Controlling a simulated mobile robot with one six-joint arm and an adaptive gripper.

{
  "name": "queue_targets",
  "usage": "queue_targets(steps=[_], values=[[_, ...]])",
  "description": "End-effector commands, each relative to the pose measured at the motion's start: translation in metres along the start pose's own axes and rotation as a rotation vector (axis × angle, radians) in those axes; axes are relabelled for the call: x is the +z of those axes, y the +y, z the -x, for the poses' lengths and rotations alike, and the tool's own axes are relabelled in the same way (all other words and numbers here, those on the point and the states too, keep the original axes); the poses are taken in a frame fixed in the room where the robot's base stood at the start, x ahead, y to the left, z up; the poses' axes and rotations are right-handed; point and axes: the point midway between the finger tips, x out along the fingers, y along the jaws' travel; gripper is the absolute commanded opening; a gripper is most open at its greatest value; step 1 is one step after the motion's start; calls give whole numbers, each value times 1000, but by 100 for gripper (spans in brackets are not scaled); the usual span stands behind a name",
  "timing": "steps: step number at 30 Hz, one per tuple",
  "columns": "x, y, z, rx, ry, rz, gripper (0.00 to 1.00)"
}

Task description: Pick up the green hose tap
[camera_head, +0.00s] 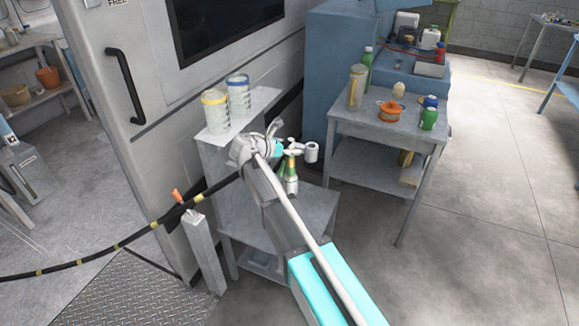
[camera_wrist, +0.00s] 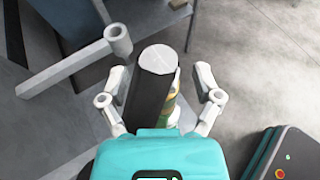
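A green piece with a yellow band, which looks like the green hose tap (camera_head: 291,166), shows just below my gripper (camera_head: 296,150) in the head view, partly hidden by it. In the wrist view, a small green and yellow part (camera_wrist: 173,90) shows between the fingers, behind a dark upright cylinder (camera_wrist: 150,92) with a pale round top. My gripper (camera_wrist: 165,97) is open, its two fingers spread on either side of the cylinder. A gap shows on the right; contact on the left cannot be told. My gripper body hides the lower part.
A grey bar with a hollow round end (camera_wrist: 70,68) lies left of the fingers. Two jars (camera_head: 215,112) stand on a shelf behind. A side table (camera_head: 374,128) with bottles is on the right. A black hose (camera_head: 100,258) with an orange tap (camera_head: 177,196) runs left.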

Motion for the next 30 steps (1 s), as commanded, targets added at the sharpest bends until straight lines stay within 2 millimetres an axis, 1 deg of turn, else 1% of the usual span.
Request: queue_targets(steps=[1,2,3,5,6,12,23,30], values=[[0,0,0,0,0,0,68],[0,0,0,0,0,0,62],[0,0,0,0,0,0,55],[0,0,0,0,0,0,43],[0,0,0,0,0,0,36],[0,0,0,0,0,0,0],[0,0,0,0,-1,0,0],[6,0,3,1,-1,0,0]])
